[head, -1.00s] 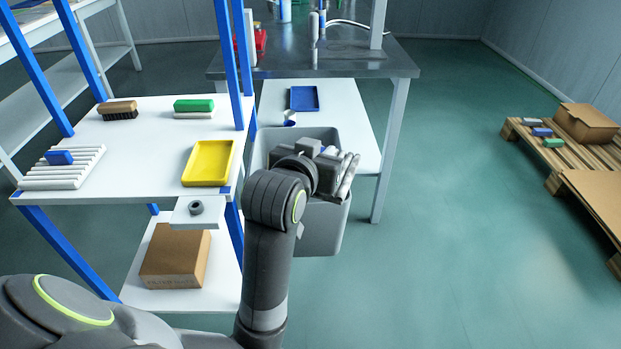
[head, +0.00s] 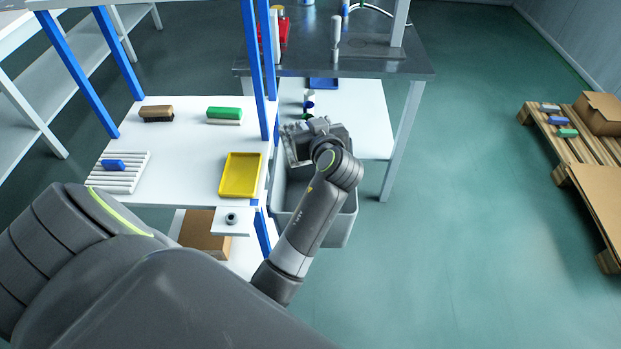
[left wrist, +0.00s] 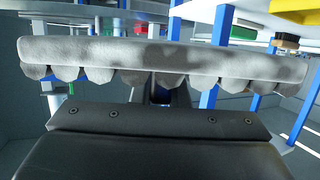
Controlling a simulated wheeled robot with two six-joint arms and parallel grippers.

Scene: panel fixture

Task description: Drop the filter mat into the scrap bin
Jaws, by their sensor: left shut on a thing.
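The filter mat (left wrist: 165,62) is a long grey-white pad with a lumpy, scalloped lower edge. It spans most of the left wrist view, and a light grey part of it (head: 293,146) shows in the head view. My left gripper (head: 303,140) is shut on the mat and holds it over the scrap bin's mouth, near its far side. The scrap bin (head: 342,228) is a grey tub on the floor beside the white shelf; my arm hides much of its opening and inside. My right gripper is not in view.
A blue-framed shelf (head: 170,185) stands left of the bin, with a yellow tray (head: 240,174) near its edge. Blue uprights rise close to my gripper. A metal-topped bench (head: 360,62) stands behind. The floor to the right is clear up to the pallets (head: 590,150).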

